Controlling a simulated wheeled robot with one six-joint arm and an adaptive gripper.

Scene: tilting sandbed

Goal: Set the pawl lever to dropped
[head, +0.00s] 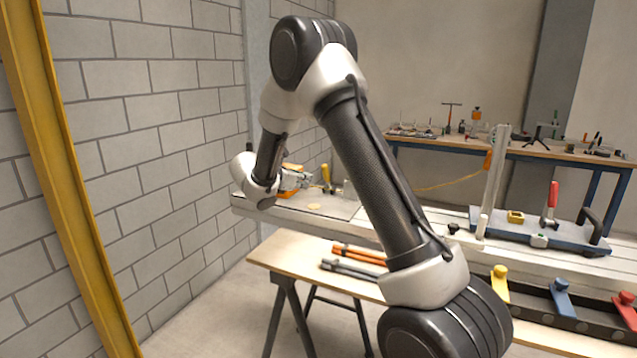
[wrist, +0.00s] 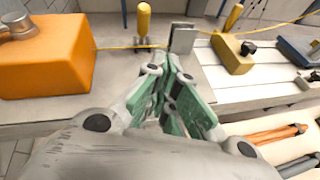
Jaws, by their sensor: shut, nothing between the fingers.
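No lever is marked as the pawl lever, so I cannot tell for sure which one it is. A lever with an upright yellow grip (head: 326,173) stands on the pale bench just right of my gripper (head: 306,180). In the wrist view a yellow grip (wrist: 144,21) stands upright beyond the fingers, beside an upright grey metal plate (wrist: 183,38). A second yellow grip (wrist: 233,17) rises by a yellow block (wrist: 232,54) farther right. My gripper, with green finger pads in the wrist view (wrist: 176,75), is shut and empty, apart from the levers.
An orange box (wrist: 45,55) sits close at the left of my gripper. A blue tray (head: 520,236) with a red-handled lever (head: 552,196) is at the right. Orange and dark bars (head: 358,254) lie on the lower wooden table. A brick wall (head: 150,120) is at the left.

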